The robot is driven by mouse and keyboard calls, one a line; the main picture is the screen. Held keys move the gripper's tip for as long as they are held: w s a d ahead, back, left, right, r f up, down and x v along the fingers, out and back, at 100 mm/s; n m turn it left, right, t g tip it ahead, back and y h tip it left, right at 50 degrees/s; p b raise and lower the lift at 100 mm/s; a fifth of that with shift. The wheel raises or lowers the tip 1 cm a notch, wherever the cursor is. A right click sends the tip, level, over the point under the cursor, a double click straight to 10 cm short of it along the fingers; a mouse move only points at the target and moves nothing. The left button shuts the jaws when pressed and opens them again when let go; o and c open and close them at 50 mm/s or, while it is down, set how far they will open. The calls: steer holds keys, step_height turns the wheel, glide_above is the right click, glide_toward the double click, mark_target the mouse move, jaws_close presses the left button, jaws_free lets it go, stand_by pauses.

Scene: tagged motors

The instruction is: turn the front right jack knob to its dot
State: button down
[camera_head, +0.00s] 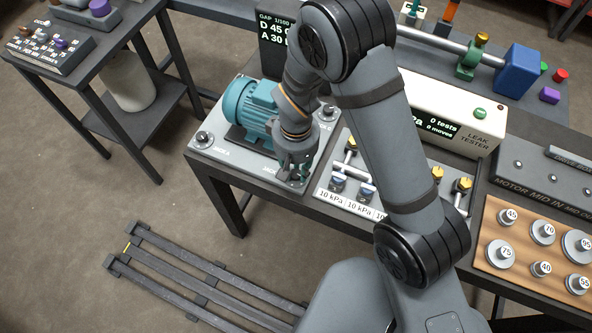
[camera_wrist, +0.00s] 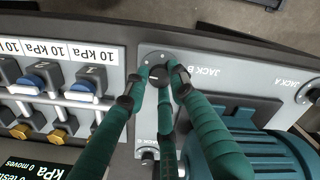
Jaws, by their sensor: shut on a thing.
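The front right jack knob, labelled JACK B, is a small dark round knob (camera_wrist: 155,78) on a round dial at the corner of the grey plate (camera_wrist: 225,75). A pale pointer line shows on the knob. My gripper (camera_wrist: 158,73) is shut on this knob, with its fingers around it. In the head view my gripper (camera_head: 294,176) points down at the plate's front right corner and hides most of the knob. I cannot clearly make out the dot on the dial. The teal motor (camera_head: 253,105) sits on the plate beside my gripper.
The JACK A knob (camera_head: 203,137) is at the plate's left corner; the JACK C knob (camera_head: 327,113) is at its back right. Valves with 10 kPa labels (camera_head: 350,202) stand just right of the plate. A dark display (camera_head: 276,38) stands behind the motor.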

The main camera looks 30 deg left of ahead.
mark_target(296, 174)
steer(key=n+b, duration=0.1)
steer(key=n, duration=0.2)
steer(key=shift+d+f+n, duration=0.1)
steer(key=shift+n, duration=0.2)
steer(key=shift+s+n+b, duration=0.1)
steer(key=shift+n+b, duration=0.45)
steer(key=shift+n, duration=1.15)
steer(key=c, duration=1.5)
jaws_free()
steer(key=shift+o, duration=0.2)
steer(key=shift+r, duration=0.6)
step_height(296, 174, up, 11)
